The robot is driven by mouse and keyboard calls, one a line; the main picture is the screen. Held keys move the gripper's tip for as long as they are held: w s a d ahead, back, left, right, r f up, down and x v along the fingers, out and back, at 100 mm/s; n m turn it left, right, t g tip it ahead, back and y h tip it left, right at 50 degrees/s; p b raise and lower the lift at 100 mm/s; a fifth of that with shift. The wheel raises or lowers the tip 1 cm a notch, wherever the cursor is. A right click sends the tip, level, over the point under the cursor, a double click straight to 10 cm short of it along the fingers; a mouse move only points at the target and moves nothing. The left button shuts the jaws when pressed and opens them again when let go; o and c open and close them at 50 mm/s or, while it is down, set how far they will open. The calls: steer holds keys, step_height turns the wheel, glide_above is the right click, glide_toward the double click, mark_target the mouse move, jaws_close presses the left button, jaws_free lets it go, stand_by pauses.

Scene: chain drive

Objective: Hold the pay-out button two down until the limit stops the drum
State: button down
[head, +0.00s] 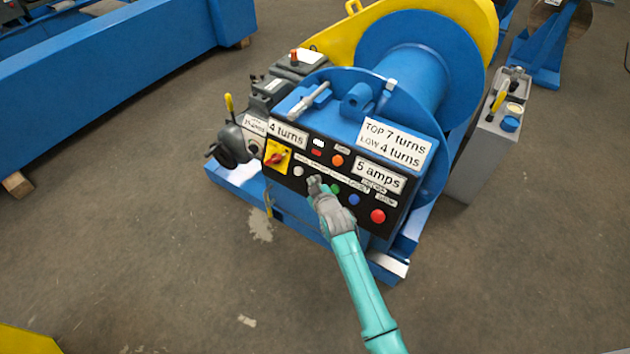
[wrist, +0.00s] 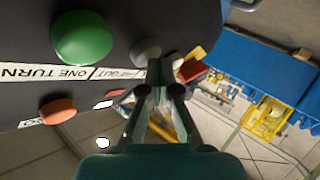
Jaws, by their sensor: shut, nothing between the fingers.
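The winch's black control panel (head: 393,209) faces me, below the blue drum (head: 425,62). My gripper (head: 315,183) is shut and empty, its tips at the lower button row between a pale button (head: 298,171) and the green button (head: 335,188). In the wrist view the fingertips (wrist: 160,72) overlap a grey button (wrist: 146,52), next to a strip reading "OUT" and "ONE TURN". Whether the tips touch or press it, I cannot tell. The green button (wrist: 82,38) is beside it. Signs read "4 turns" (head: 287,134), "5 amps" (head: 379,178) and "TOP 7 turns, LOW 4 turns" (head: 395,143).
A red-and-yellow rotary switch (head: 276,157) is left of the buttons; blue (head: 354,200) and red (head: 377,216) buttons are to the right. An orange button (head: 337,160) sits above. A grey cabinet (head: 478,160) stands right of the winch. The floor in front is clear.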

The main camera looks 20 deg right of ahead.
steer(key=shift+s+a+r, duration=0.4)
steer(key=shift+s+a, duration=0.05)
steer(key=shift+a, duration=0.15)
steer(key=shift+s+a+r, duration=0.55)
steer(key=shift+s+a, duration=0.15)
steer(key=shift+a, duration=0.2)
steer(key=shift+s+a+r, duration=0.55)
steer(key=shift+s+a, duration=0.1)
steer(key=shift+a, duration=0.25)
